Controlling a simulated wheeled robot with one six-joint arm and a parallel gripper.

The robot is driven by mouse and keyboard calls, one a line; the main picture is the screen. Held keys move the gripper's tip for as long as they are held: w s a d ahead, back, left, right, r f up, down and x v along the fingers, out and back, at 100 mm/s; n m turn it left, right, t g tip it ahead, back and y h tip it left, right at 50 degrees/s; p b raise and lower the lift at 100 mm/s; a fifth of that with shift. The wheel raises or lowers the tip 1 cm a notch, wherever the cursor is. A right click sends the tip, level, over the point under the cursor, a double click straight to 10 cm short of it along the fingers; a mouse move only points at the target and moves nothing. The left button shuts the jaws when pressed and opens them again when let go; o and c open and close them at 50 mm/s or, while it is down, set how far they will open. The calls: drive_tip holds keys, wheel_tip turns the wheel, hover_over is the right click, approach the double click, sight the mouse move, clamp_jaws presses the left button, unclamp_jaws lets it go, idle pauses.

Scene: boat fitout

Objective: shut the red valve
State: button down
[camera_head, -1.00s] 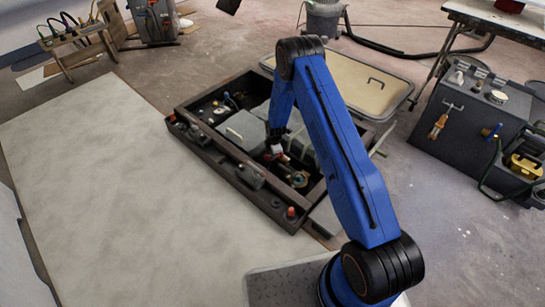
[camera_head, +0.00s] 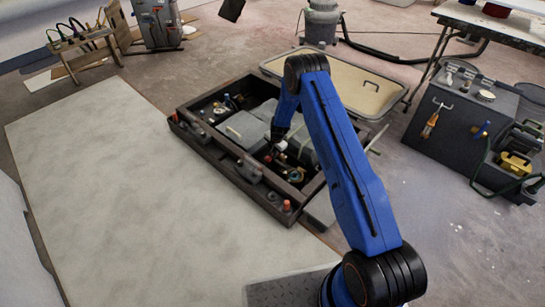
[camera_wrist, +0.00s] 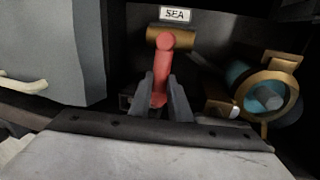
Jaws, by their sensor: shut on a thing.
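The red valve lever (camera_wrist: 164,62) stands upright in the wrist view, in front of a horizontal brass valve body (camera_wrist: 185,40) under a white SEA label (camera_wrist: 175,15). The lever runs crosswise to the brass body in the picture. My gripper (camera_wrist: 162,82) has one dark finger on each side of the lever's lower part and is shut on it. In the head view my gripper (camera_head: 278,146) reaches down into the open dark-framed bay (camera_head: 232,157); the lever is too small and covered to make out clearly there.
A brass-ringed fitting with a teal inside (camera_wrist: 265,93) sits close to the right of the lever. A grey box with a pale handle (camera_wrist: 55,50) stands close on the left. The bay's frame surrounds my gripper. A tan hatch lid (camera_head: 340,80) lies behind the bay.

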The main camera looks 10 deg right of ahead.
drive_tip(key=shift+s+d+n, duration=0.1)
drive_tip(key=shift+s+n, duration=0.05)
drive_tip(key=shift+n, duration=0.15)
drive_tip(key=c, duration=1.6)
unclamp_jaws()
drive_tip(key=shift+c, duration=0.2)
drive_tip(key=shift+r, duration=0.1)
wheel_tip(320, 180, up, 17)
drive_tip(key=s+d, duration=0.2)
drive_tip(key=shift+s, duration=0.35)
